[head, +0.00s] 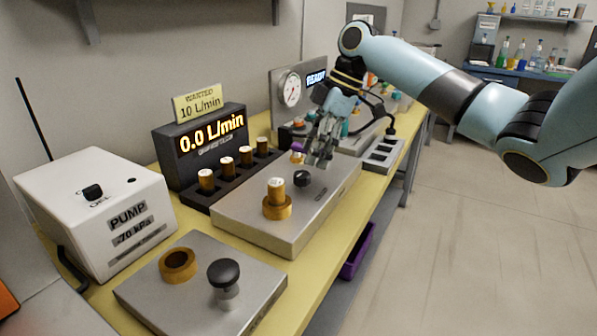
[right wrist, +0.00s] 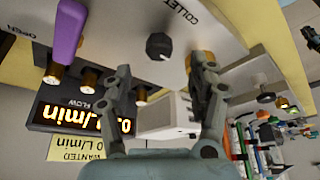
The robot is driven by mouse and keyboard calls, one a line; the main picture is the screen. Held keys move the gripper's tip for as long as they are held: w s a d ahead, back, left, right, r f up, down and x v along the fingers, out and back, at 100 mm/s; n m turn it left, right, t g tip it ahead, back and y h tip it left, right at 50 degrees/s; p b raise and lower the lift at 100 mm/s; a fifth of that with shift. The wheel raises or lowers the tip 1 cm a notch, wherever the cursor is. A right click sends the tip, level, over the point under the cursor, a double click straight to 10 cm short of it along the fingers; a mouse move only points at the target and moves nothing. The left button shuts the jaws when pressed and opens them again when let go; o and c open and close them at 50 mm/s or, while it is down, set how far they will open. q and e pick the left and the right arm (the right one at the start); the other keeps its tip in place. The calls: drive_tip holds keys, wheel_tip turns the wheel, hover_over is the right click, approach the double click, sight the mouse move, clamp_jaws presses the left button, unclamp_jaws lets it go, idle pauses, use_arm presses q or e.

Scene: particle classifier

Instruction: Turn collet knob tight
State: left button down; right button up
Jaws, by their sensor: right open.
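The black collet knob (head: 302,178) stands on top of the grey metal block (head: 235,215). In the right wrist view the knob (right wrist: 158,45) sits beside the word COLLET, ahead of the gap between my fingers. My right gripper (head: 322,150) is just behind and above the knob in the head view. In the right wrist view its fingers (right wrist: 163,82) are spread and empty, and the knob appears apart from them. A purple lever (right wrist: 68,30) marked OPEN is beyond the left finger there. My left gripper is not in view.
A brass piece (head: 277,206) stands on the block near the knob. The flow display (head: 210,140) reads 0.0 L/min, with several brass cylinders in a rack before it. A white pump (head: 110,210) and a front plate (head: 200,290) are nearer. Open floor lies right of the bench.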

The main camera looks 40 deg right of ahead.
sight(303, 173)
drive_tip(key=x, duration=0.4)
drive_tip(key=shift+w+a+f, duration=0.1)
drive_tip(key=shift+a+f, duration=0.05)
drive_tip(key=shift+f, duration=0.1)
drive_tip(key=shift+w+a+f, duration=0.1)
drive_tip(key=shift+f, duration=0.4)
drive_tip(key=c, duration=1.1)
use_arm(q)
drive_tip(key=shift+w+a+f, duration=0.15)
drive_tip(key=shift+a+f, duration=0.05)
use_arm(e)
drive_tip(key=shift+c, duration=0.2)
